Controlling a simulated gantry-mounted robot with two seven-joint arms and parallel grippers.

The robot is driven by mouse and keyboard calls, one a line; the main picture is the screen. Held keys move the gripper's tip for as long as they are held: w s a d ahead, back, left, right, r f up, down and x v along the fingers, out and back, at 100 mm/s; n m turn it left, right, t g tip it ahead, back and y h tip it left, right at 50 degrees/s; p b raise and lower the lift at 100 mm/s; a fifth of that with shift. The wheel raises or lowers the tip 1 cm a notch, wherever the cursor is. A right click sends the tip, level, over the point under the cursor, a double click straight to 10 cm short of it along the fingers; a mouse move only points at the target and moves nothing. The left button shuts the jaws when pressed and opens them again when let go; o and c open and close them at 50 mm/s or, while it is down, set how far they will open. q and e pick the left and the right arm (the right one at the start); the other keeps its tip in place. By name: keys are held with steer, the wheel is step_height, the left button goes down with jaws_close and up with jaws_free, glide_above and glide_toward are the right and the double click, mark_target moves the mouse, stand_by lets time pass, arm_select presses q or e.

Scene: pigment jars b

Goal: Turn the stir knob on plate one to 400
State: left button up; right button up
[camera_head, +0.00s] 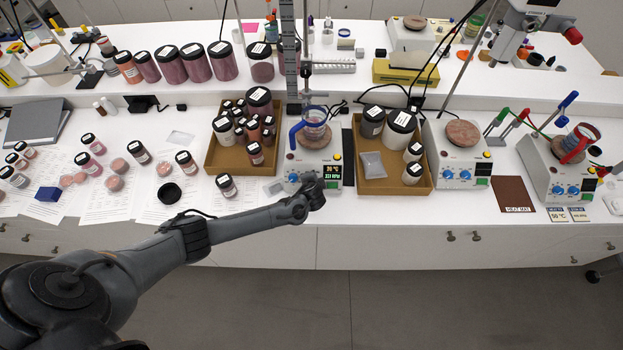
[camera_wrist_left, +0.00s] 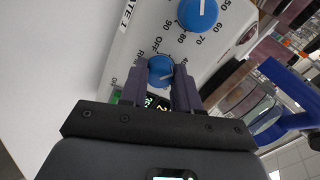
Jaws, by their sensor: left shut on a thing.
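Plate one (camera_head: 296,168) is a white hotplate in the middle of the bench, with a blue-ringed glass beaker (camera_head: 316,128) on top. Its lit display (camera_head: 333,176) seems to show a temperature above an RPM value in the low 200s, too small to read surely. In the left wrist view, the "PLATE 1" lettering is beside a blue knob (camera_wrist_left: 197,12) with a numbered scale. My left gripper (camera_wrist_left: 160,76) is shut on the other blue knob, the stir knob (camera_wrist_left: 160,67), beside "OFF" and RPM marks. In the head view, my left wrist hides part of the knob panel. My right gripper is out of view.
A cardboard tray of jars (camera_head: 213,160) stands left of plate one, and another tray (camera_head: 404,187) stands to its right. Two more hotplates (camera_head: 462,172) (camera_head: 545,180) are further right. A stand pole (camera_head: 288,60) rises behind plate one. Loose jars and papers cover the left bench.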

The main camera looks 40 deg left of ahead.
arm_select(q)
steer(key=shift+m, duration=0.9)
steer(key=o, duration=1.1)
steer(key=shift+c, duration=0.2)
steer(key=shift+s+d+r+p, duration=0.3)
steer(key=shift+r+p, duration=0.05)
steer(key=shift+r, duration=0.05)
steer(key=v, duration=0.9)
steer(key=shift+s+r, duration=0.2)
steer(key=shift+r, duration=0.05)
steer(key=shift+d, duration=0.1)
